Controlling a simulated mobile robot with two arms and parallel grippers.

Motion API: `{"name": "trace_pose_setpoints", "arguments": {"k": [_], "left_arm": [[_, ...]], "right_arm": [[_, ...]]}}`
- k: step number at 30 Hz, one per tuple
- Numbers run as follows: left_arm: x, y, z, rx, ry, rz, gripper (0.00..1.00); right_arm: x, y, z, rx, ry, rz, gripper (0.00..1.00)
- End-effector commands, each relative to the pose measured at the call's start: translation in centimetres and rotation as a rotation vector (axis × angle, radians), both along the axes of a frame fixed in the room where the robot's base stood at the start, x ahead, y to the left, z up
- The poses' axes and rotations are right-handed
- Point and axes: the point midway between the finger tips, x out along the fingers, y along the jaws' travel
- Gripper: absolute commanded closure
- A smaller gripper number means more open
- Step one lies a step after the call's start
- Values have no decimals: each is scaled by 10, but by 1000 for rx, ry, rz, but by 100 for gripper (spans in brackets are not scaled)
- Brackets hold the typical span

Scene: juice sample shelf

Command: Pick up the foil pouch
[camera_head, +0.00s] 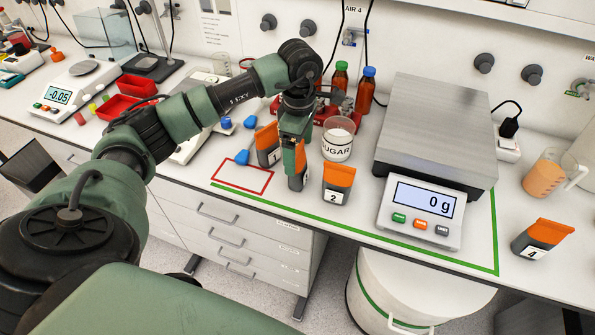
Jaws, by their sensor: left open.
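Several foil pouches, dark grey with orange tops, stand on the white bench. Pouch 1 (266,145) is left of my left gripper, pouch 2 (337,186) is to its right, and pouch 4 (540,241) is at the far right, beyond the scale. Another pouch (300,160) is right at the gripper, partly hidden by it, its number not readable. My left gripper (292,168) points down at this pouch and is open. I cannot tell whether the pouch is between the fingers. My right gripper is not in view.
A sugar jar (337,147) stands close right of the gripper. A large scale (417,210) reads 0 g. A red outlined rectangle (230,180) on the bench is empty. A beaker of orange liquid (543,177) stands right.

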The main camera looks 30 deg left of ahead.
Motion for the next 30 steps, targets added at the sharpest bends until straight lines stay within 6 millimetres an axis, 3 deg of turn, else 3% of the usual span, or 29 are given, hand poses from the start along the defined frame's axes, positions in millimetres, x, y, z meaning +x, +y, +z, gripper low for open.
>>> {"name": "trace_pose_setpoints", "arguments": {"k": [12, 16, 25, 30], "left_arm": [[-1, 5, -49, -2, 9, 1, 7], [0, 4, -68, -4, 5, -1, 7], [1, 4, -74, -3, 1, -1, 7], [1, 4, -74, -3, 1, -1, 54]], "right_arm": [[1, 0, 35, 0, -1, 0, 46], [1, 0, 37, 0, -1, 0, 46], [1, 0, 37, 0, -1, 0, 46], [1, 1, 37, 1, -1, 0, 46]]}}
